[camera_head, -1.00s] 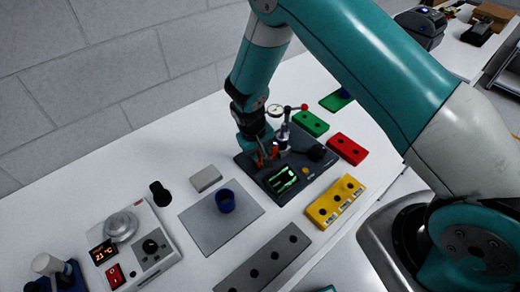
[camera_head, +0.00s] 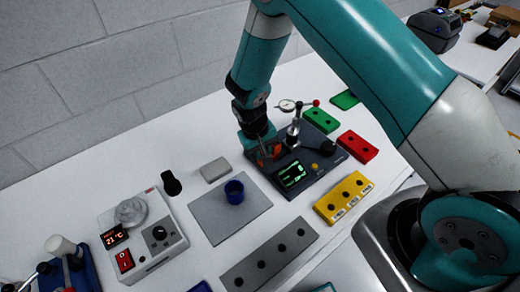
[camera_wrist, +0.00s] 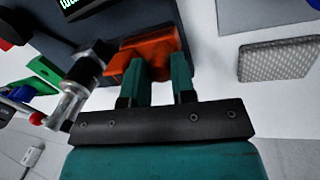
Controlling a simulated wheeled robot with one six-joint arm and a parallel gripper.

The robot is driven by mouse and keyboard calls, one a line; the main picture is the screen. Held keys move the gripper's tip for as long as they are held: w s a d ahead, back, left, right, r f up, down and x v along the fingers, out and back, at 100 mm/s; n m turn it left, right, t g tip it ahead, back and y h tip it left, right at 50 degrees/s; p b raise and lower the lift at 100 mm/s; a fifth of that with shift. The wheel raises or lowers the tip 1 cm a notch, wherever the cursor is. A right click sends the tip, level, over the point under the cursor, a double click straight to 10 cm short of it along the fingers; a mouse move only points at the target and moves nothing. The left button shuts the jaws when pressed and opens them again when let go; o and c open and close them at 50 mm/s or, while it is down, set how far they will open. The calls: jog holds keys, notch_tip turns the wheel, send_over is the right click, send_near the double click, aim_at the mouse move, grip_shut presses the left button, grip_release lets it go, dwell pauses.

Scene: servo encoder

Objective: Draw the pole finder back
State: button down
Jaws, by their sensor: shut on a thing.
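An orange block (camera_wrist: 145,52), which looks like the pole finder, is between my gripper's fingers in the wrist view. My gripper (camera_wrist: 160,82) is shut on it. In the head view my gripper (camera_head: 264,155) is low over the left end of the dark fixture base (camera_head: 318,184), and the orange block (camera_head: 276,150) partly shows beside the fingers.
The fixture carries a lit green display (camera_head: 292,174) and a black knob (camera_head: 328,147). A grey block (camera_head: 215,169) and a blue cup (camera_head: 234,192) on a grey mat (camera_head: 210,222) are to the left. Yellow (camera_head: 344,197) and red (camera_head: 357,147) blocks lie right.

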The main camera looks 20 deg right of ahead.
jog(key=c, duration=1.2)
grip_release()
jog(key=shift+a, duration=0.25)
jog(key=shift+r, duration=0.1)
jog(key=shift+r, duration=0.35)
jog(key=a+r+b, duration=0.1)
jog(key=r, duration=0.4)
jog(key=a+r+b, duration=0.1)
jog(key=r+b, duration=0.1)
jog(key=r, duration=0.3)
jog(key=a+r+b, duration=0.1)
jog(key=r, duration=0.5)
jog(key=shift+s+a+r+b, duration=0.1)
jog(key=shift+s+b, duration=0.1)
jog(key=shift+b, duration=0.1)
